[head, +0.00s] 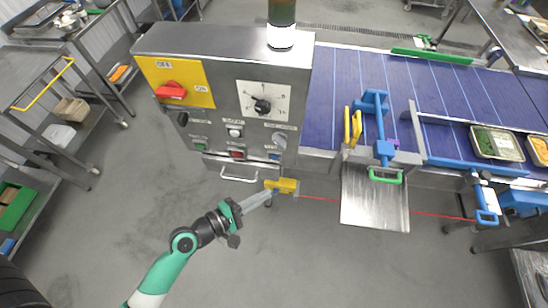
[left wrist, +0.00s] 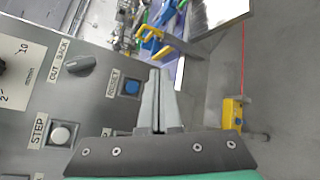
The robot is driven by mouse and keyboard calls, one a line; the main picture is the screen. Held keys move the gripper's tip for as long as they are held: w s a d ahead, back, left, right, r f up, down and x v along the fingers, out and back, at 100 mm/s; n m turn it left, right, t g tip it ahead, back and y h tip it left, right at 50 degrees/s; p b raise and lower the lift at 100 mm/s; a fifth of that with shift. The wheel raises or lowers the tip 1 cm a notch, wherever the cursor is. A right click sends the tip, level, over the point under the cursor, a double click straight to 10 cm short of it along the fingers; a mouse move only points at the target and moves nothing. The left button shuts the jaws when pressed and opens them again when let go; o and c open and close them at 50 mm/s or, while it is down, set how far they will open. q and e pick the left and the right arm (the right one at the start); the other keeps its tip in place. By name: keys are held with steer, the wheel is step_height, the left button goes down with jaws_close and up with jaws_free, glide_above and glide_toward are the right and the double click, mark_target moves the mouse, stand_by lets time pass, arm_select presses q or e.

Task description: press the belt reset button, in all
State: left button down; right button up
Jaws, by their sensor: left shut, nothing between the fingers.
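The belt reset button is a blue button (head: 274,156) at the lower right of the grey control box's front (head: 215,128). My left gripper (head: 268,192) is shut and empty, just below the panel's lower right corner in the head view. In the left wrist view its fingers (left wrist: 156,75) point up the picture, just right of the blue button, with a gap between. I see no contact with the button. My right gripper is not in view.
A white STEP button (left wrist: 60,135) and a grey knob (left wrist: 80,63) are near the reset button. A yellow sensor block (head: 283,185) with a red beam stands by my left fingers. The blue conveyor belt (head: 335,95) lies to the right. Grey floor below is open.

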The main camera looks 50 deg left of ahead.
mark_target(274, 156)
arm_select(q)
steer(key=w+a+b, duration=0.2)
steer(key=w+a, duration=0.3)
steer(key=w, duration=0.2)
steer(key=shift+a, duration=0.2)
steer(key=shift+a, duration=0.1)
stand_by(1.9)
steer(key=shift+w+a, duration=0.2)
steer(key=shift+w, duration=0.1)
steer(key=shift+w+a, duration=0.3)
steer(key=shift+w, duration=0.05)
stand_by(0.7)
stand_by(0.3)
steer(key=shift+s+d+p, duration=0.45)
steer(key=shift+s+d, duration=0.15)
steer(key=shift+s, duration=0.1)
